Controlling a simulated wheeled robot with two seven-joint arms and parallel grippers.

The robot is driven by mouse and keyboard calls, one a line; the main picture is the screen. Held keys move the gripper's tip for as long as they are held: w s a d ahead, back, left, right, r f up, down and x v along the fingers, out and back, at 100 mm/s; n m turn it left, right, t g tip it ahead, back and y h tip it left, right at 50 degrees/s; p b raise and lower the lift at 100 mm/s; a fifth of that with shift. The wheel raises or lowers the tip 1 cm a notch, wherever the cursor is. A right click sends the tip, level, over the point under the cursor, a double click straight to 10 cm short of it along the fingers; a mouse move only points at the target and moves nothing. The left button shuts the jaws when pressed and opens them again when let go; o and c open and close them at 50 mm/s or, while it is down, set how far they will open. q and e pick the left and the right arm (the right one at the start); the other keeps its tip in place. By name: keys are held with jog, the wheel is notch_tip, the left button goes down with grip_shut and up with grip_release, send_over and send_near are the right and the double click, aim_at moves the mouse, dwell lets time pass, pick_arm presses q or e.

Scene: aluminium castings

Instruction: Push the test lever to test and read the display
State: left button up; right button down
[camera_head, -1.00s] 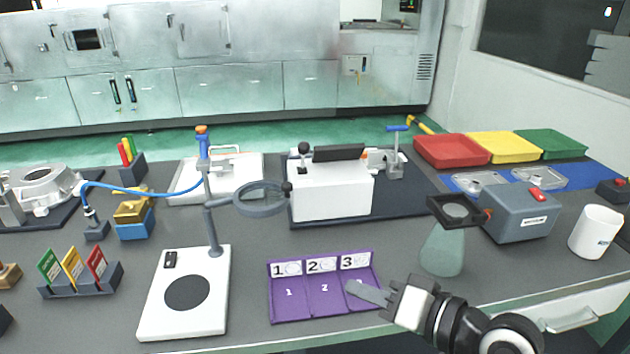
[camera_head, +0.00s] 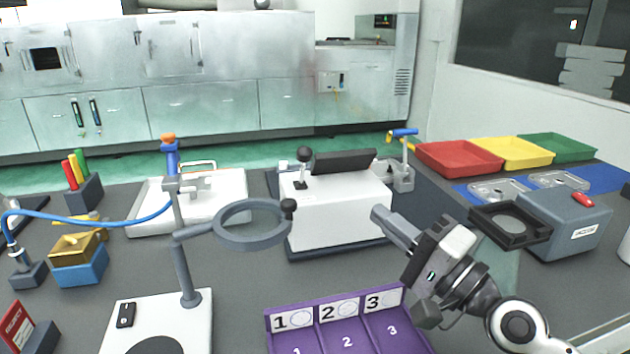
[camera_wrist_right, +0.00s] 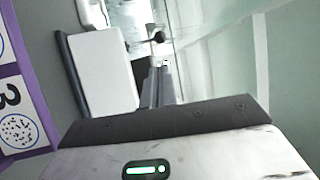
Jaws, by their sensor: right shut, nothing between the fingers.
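A white tester box (camera_head: 338,207) stands mid-table on a dark base. The test lever (camera_head: 303,168), with a black ball knob, stands upright at its back left. The dark display panel (camera_head: 345,160) sits tilted along its top; no reading can be made out. My right gripper (camera_head: 380,214) is shut and empty, its fingers pointing at the box's front right side, in front of and to the right of the lever. In the right wrist view the white box (camera_wrist_right: 106,72) shows beyond the gripper. My left gripper is out of view.
A magnifier ring (camera_head: 252,224) on a stand is left of the box. A purple numbered tray (camera_head: 345,315) lies in front. A dark square frame (camera_head: 510,225) and a grey-blue device (camera_head: 565,222) are right of my arm. Red (camera_head: 460,157), yellow and green trays stand at the back right.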

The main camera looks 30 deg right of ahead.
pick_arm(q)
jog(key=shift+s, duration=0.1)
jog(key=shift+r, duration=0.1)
pick_arm(e)
jog(key=p, duration=0.8)
send_near(310, 157)
jog(key=x, duration=0.5)
jog(key=shift+w+a+r, duration=0.1)
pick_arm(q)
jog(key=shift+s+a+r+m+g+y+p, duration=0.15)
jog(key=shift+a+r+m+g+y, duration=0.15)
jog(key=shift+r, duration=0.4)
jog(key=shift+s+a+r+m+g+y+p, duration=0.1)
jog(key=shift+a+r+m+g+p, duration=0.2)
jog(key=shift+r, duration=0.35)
pick_arm(e)
jog(key=shift+w+a, duration=0.2)
jog(key=shift+w, duration=0.6)
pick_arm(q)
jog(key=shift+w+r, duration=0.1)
pick_arm(e)
jog(key=shift+w+r, duration=0.1)
jog(key=shift+r, duration=0.05)
